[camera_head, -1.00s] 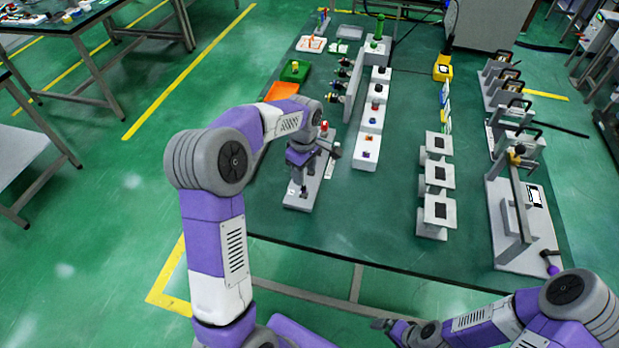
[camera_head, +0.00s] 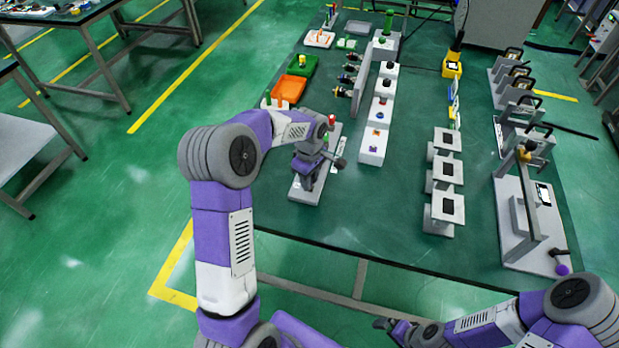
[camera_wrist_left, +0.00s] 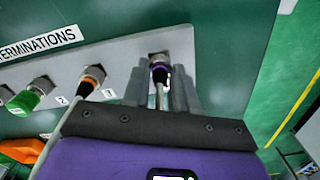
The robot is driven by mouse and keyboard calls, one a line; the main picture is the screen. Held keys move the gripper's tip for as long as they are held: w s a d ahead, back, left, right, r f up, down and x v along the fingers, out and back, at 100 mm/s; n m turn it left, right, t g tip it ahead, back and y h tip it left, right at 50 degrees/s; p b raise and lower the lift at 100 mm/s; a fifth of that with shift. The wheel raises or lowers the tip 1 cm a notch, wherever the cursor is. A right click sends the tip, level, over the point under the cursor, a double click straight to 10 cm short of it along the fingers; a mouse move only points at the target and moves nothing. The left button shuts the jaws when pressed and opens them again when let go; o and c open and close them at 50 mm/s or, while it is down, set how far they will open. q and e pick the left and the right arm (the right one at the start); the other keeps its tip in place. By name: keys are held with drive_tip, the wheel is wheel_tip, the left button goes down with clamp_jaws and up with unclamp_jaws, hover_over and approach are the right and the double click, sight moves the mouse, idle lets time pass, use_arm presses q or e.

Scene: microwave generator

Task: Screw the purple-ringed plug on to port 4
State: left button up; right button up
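The purple-ringed plug (camera_wrist_left: 160,72) is at the rightmost port of the grey TERMINATIONS panel (camera_wrist_left: 215,75) in the left wrist view, in line with the port. My left gripper (camera_wrist_left: 160,88) has one finger on each side of it, close against its body. The port's number is hidden behind the gripper. In the head view my left gripper (camera_head: 308,170) is over the panel (camera_head: 303,195) near the table's left front, and the plug is hidden there. My right gripper (camera_head: 382,324) is low at the front, off the table; its fingers are too small to read.
A row of white boxes (camera_head: 372,147) stands to the right. The tabletop between it and the grey stands (camera_head: 443,207) is clear.

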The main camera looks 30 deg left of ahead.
use_arm(q)
clamp_jaws()
